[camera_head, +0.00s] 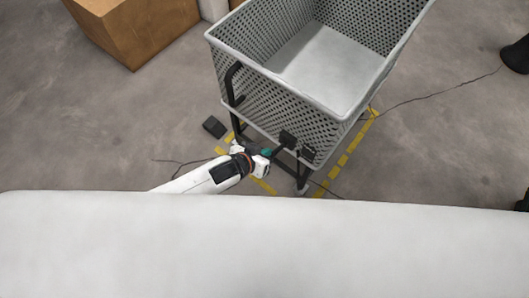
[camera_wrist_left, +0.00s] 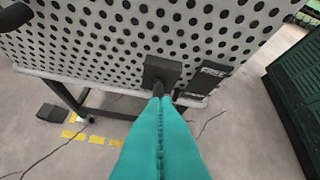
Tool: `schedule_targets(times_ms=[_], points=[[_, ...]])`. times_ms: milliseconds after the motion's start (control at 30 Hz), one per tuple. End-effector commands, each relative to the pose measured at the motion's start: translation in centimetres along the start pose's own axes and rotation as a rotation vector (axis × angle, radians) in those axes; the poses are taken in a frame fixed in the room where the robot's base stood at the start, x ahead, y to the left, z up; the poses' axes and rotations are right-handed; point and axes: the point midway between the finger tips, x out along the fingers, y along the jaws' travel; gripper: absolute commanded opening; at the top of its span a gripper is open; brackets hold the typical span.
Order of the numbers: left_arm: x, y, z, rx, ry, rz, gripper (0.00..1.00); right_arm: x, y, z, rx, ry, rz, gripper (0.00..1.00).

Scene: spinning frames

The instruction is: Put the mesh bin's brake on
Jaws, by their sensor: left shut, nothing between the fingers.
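The mesh bin (camera_head: 270,108) is a light grey perforated bin on a dark wheeled frame at the upper middle of the head view. Its perforated wall (camera_wrist_left: 110,35) fills the top of the left wrist view. A black brake block (camera_wrist_left: 162,70) with a short dark lever sits low on this wall; the block also shows in the head view (camera_head: 288,137). A black plate (camera_wrist_left: 208,76) beside it seems to read "FREE". My left gripper (camera_head: 268,154) is shut and empty, its teal fingertips (camera_wrist_left: 160,98) at the lever's near end; whether they touch is unclear. My right gripper is out of view.
A bent black handle (camera_head: 233,84) is on the bin's left side. Yellow floor tape (camera_head: 345,158) runs around the bin, and a small dark block (camera_head: 214,127) lies left of it. A cardboard box (camera_head: 135,30) stands upper left. A dark green crate (camera_wrist_left: 290,90) is at right.

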Motion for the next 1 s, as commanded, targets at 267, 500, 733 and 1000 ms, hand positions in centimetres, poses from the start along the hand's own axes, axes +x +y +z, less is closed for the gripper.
schedule_targets(times_ms=[267, 500, 733, 1000], points=[[0.1, 0.0, -0.3, 0.0, 0.0, 0.0, 0.0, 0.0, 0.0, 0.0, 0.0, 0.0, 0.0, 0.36], [0.1, 0.0, -0.4, 0.0, -0.004, -0.001, 0.0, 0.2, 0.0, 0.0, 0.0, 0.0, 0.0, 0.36], [0.2, 0.1, -1.0, -0.001, -0.038, -0.01, 0.0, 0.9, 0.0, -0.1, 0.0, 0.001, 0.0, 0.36], [0.3, 0.2, -1.2, -0.001, -0.064, -0.015, 0.0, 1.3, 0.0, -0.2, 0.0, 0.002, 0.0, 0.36]])
